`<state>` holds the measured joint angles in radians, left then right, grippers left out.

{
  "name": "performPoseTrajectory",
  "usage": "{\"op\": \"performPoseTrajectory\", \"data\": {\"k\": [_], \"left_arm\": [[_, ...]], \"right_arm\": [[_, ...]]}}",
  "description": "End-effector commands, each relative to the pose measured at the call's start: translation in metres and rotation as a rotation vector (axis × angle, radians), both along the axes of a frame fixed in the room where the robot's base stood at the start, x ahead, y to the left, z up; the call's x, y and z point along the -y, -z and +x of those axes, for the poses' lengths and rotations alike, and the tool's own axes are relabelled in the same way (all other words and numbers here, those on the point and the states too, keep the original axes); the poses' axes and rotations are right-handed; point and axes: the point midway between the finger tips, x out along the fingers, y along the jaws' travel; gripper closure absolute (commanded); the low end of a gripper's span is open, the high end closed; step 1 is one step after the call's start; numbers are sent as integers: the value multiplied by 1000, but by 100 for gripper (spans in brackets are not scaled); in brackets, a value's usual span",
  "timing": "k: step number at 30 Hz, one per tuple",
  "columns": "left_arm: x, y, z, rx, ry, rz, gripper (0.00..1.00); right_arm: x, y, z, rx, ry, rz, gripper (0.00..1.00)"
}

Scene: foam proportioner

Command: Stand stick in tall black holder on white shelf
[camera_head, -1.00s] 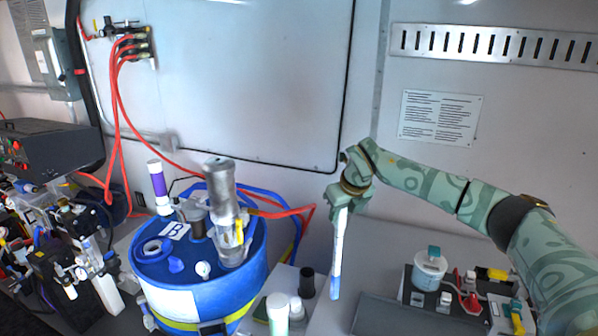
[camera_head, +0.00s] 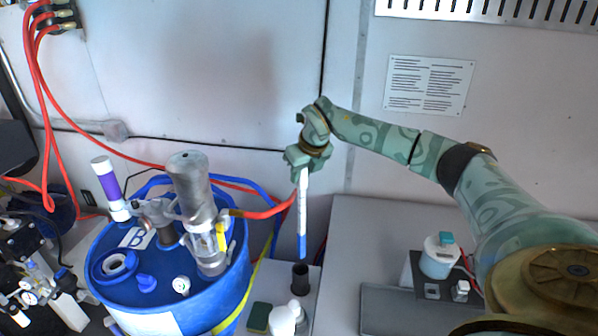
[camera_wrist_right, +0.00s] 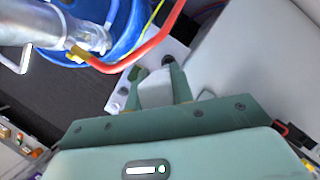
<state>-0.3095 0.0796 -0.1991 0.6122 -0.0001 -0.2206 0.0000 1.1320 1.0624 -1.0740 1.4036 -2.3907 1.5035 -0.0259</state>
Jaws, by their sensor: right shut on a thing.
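My right gripper (camera_head: 303,165) is shut on the stick (camera_head: 303,205), which hangs nearly upright below it, white above with a blue lower end. The tall black holder (camera_head: 300,275) is a dark open-topped cup on the white shelf (camera_head: 263,288), beside the blue drum. The stick's blue end is just above the holder's mouth in the head view, apart from it. In the right wrist view, the holder (camera_wrist_right: 168,60) shows as a dark spot beyond my fingers; the stick cannot be made out clearly there. My left gripper is not in view.
The blue drum (camera_head: 210,300) with a metal pump (camera_head: 190,190) stands left of the shelf. A red hose (camera_head: 262,213) runs close behind the stick. White bottles (camera_head: 284,318) and a dark green block (camera_head: 259,317) sit near the holder. A grey worktop (camera_head: 350,225) lies to the right.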

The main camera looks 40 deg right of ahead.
Motion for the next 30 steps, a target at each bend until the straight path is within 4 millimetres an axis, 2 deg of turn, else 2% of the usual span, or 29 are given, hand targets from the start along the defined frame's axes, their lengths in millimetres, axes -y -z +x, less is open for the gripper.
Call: {"op": "performPoseTrajectory", "data": {"k": [10,16,30], "left_arm": [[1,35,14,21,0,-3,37],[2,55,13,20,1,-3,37],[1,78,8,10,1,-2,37]], "right_arm": [[0,36,0,0,0,0,100],[0,54,0,0,0,0,100],[0,98,0,-1,0,0,100]]}}
